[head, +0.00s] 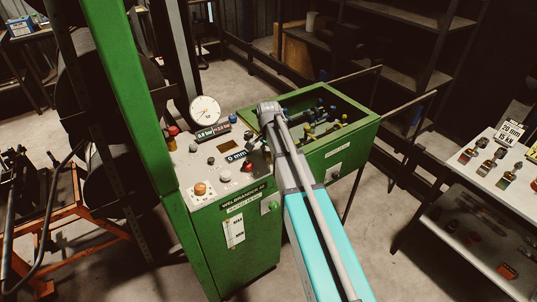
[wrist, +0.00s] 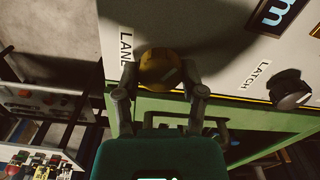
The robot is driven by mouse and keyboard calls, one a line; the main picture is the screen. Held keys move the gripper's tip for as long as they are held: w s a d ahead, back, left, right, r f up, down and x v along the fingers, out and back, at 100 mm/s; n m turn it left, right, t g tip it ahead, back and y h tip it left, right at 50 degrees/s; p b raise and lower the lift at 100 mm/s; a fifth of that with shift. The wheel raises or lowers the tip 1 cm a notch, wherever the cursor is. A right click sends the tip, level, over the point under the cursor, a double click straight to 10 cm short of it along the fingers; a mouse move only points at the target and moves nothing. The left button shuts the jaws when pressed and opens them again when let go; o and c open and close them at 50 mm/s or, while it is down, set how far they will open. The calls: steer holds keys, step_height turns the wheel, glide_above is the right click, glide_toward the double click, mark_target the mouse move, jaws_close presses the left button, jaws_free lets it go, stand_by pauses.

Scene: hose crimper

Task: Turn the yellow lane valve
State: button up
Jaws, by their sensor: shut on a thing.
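The yellow lane valve (wrist: 160,67) is a round knob on the pale panel, beside lettering that starts "LAN". A light mark shows on its face. My gripper (wrist: 159,77) has a finger on each side of the knob and is shut on it. In the head view, my grey and turquoise arm reaches over the green machine (head: 240,240). It hides the lane valve and my gripper there.
A black knob (wrist: 291,90) labelled LATCH sits to the right of the valve. The head view shows a round gauge (head: 205,110), an orange button (head: 200,188) and a green bin (head: 352,128) of fittings. A table (head: 490,165) with tools stands at the right.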

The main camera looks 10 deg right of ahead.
steer(key=n, duration=0.6)
stand_by(0.5)
steer(key=o, duration=1.2)
steer(key=shift+c, duration=0.2)
